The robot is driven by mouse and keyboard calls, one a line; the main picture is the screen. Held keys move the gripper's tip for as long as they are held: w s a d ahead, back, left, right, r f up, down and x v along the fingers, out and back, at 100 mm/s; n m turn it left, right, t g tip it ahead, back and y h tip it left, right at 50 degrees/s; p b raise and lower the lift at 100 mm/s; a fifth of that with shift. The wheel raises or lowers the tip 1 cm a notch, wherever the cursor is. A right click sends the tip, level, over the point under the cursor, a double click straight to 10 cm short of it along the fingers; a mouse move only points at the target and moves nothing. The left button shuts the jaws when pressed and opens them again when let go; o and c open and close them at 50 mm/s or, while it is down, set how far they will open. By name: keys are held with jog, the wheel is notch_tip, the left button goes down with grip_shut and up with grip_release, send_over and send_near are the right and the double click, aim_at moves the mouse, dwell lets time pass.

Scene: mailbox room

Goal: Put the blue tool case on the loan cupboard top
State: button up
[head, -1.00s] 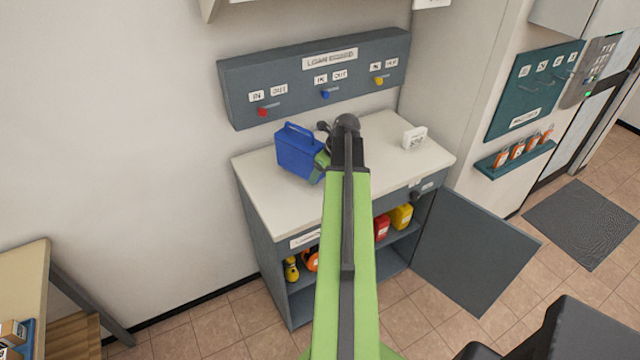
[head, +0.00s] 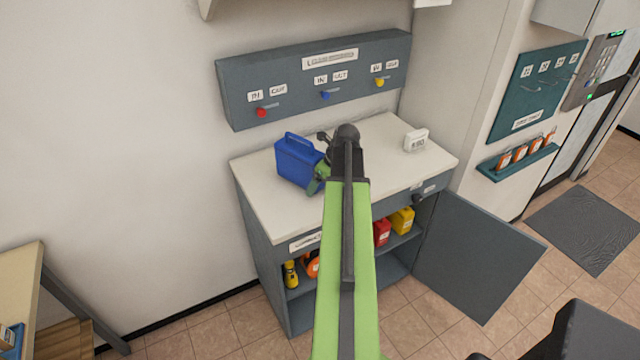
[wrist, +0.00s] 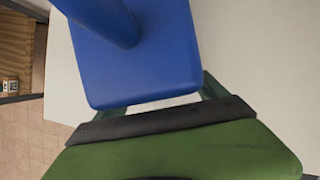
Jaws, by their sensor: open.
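The blue tool case (head: 298,160) stands upright on the white loan cupboard top (head: 278,214), toward its left side, with its handle up. My gripper (head: 320,174) is at the right side of the case, low over the top. In the wrist view the case (wrist: 145,55) fills the upper middle, and my open gripper (wrist: 160,97) has one green finger at each side of its near end. I cannot tell whether either finger touches it. My arm hides part of the cupboard top and front.
A small white sign (head: 416,140) stands at the right of the top. A board with red, blue and yellow knobs (head: 318,78) is on the wall behind. The cupboard door (head: 478,258) hangs open at the right. Red (head: 382,233) and yellow (head: 402,220) containers are inside.

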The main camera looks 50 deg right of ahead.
jog(key=p+v, duration=1.1)
jog(key=v, duration=0.1)
jog(key=shift+r, duration=0.2)
